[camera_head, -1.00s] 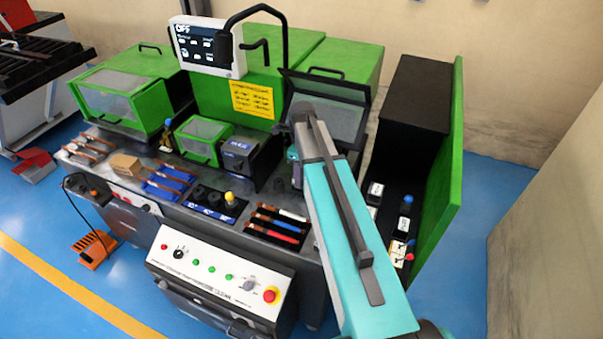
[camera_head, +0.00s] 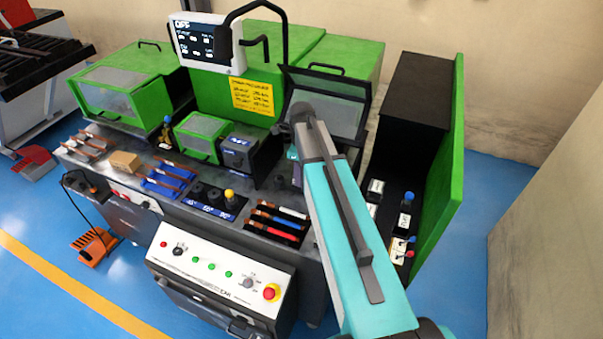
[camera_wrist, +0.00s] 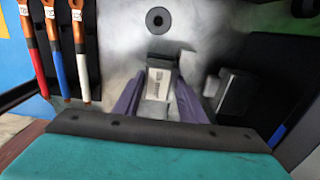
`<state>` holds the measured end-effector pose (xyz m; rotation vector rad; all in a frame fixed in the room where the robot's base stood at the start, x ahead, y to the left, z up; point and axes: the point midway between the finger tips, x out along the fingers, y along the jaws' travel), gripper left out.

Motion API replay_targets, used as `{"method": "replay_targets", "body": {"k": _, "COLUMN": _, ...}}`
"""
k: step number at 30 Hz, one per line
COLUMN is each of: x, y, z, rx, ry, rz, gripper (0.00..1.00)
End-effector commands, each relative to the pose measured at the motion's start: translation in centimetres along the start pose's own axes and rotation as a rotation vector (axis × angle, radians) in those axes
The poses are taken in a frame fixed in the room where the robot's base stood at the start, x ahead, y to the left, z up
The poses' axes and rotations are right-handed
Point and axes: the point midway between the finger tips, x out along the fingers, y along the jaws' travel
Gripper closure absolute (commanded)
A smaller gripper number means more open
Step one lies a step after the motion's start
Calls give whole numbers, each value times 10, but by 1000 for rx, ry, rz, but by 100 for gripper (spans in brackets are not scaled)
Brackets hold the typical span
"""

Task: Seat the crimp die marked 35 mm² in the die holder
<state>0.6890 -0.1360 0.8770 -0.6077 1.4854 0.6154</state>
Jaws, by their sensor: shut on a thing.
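My gripper (camera_wrist: 157,98) is in the wrist view, its two purple fingers shut on a small grey block, the crimp die (camera_wrist: 156,84). The die carries a pale label with dark print, too blurred to read, so I cannot confirm its marking. The die is over a grey metal surface. A dark block with a lighter face (camera_wrist: 236,92) stands just right of the fingers; I cannot tell whether it is the die holder.
Busbars with red, blue and white sleeves (camera_wrist: 56,48) lie in a dark rack left of the gripper. A round dark hole (camera_wrist: 158,20) is in the metal surface beyond the die. In the head view, a raised clear cover (camera_head: 328,110) and a tall green panel (camera_head: 440,170) flank my arm.

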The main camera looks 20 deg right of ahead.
Motion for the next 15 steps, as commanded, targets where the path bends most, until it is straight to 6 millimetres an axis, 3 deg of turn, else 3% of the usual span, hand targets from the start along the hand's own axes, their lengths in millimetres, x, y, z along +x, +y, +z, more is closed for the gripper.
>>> {"method": "replay_targets", "body": {"k": 11, "x": 6, "y": 0, "z": 0, "rx": 0, "ry": 0, "rz": 0, "gripper": 90}}
{"method": "replay_targets", "body": {"k": 12, "x": 6, "y": 0, "z": 0, "rx": 0, "ry": 0, "rz": 0, "gripper": 58}}
{"method": "replay_targets", "body": {"k": 15, "x": 6, "y": 0, "z": 0, "rx": 0, "ry": 0, "rz": 0, "gripper": 41}}
